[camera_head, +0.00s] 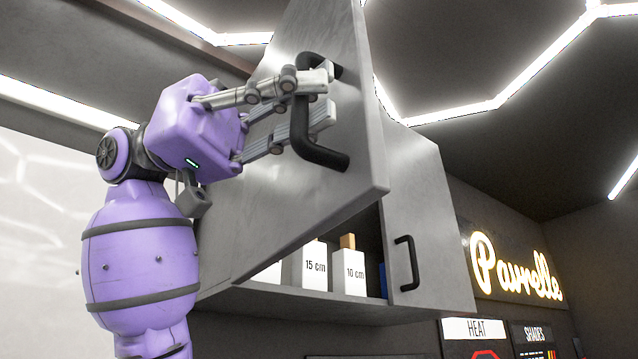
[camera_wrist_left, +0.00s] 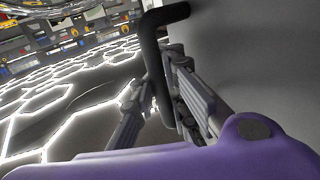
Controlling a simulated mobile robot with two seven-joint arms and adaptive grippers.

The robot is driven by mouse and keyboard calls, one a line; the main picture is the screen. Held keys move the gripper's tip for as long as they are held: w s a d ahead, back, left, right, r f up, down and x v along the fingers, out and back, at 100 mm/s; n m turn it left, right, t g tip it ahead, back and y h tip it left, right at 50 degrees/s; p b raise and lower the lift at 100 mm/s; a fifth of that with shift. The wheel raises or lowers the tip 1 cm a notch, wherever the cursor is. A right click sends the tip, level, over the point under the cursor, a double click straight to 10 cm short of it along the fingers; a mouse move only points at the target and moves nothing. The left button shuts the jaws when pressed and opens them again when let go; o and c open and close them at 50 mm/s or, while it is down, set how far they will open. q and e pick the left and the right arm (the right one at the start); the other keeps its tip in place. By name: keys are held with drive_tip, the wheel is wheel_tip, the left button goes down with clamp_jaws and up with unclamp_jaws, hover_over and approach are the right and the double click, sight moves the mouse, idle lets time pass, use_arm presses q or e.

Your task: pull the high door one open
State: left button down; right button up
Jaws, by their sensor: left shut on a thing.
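The high door (camera_head: 340,170) is a grey cabinet door. It stands swung open, out from the cabinet, with its black bar handle (camera_head: 318,155) facing my arm. My left gripper (camera_head: 318,98) has its fingers around the handle and is shut on it. In the left wrist view the black handle (camera_wrist_left: 158,60) runs between the two fingers, with the grey door face (camera_wrist_left: 250,60) close on the right. My right gripper shows in neither view.
Inside the cabinet, white boxes marked 15 cm (camera_head: 312,268) and 10 cm (camera_head: 348,272) stand on the shelf (camera_head: 300,303). A second grey door (camera_head: 425,220) with a black handle is at the right. A lit sign (camera_head: 515,270) hangs on the wall beyond.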

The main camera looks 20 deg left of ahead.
use_arm(q)
drive_tip(key=shift+a+r, duration=0.15)
drive_tip(key=shift+a, duration=0.05)
idle(0.3)
drive_tip(key=c, duration=2.1)
unclamp_jaws()
drive_tip(key=o, duration=0.3)
drive_tip(key=shift+w+a, duration=0.1)
drive_tip(key=shift+a, duration=0.05)
drive_tip(key=shift+o, duration=0.2)
drive_tip(key=a, duration=1.2)
